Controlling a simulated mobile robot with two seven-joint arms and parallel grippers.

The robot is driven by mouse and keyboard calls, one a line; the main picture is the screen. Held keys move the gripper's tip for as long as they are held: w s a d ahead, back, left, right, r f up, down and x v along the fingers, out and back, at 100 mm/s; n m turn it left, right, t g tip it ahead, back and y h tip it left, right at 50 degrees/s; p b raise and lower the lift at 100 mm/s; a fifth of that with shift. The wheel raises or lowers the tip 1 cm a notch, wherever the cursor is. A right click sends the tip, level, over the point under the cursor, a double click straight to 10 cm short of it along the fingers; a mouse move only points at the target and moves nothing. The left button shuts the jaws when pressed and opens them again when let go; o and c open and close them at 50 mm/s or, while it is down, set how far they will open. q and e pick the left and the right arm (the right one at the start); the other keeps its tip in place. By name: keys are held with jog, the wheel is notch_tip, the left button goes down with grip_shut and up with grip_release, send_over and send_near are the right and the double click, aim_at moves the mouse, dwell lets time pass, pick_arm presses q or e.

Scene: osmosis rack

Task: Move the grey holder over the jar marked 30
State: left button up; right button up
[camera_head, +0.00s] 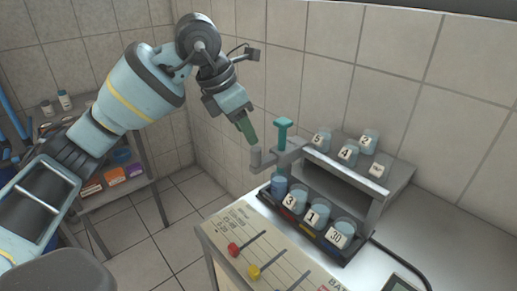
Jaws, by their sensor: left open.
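The grey holder (290,158) sits at the left end of the raised rack (352,178), with a teal T-shaped handle (284,133) standing up from it. It is above the leftmost jar (279,187), which looks blue. The jar marked 30 (337,234) stands at the right end of the front row. Jars marked 3 (292,201) and 1 (315,215) stand between them. My left gripper (247,131) is open, just left of the teal handle and above the holder's grey knob (256,157). It appears apart from both. My right gripper is not in view.
Jars marked 5 (321,139), 4 (348,152) and 2 (367,141) stand on the upper shelf behind. A panel with coloured sliders (265,255) is in front. The counter to the right (450,235) is largely clear. A tiled wall stands behind.

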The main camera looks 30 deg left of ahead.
aim_at(255, 148)
pick_arm(q)
jog(key=shift+x, duration=3.85)
jog(key=shift+r, duration=0.1)
grip_shut()
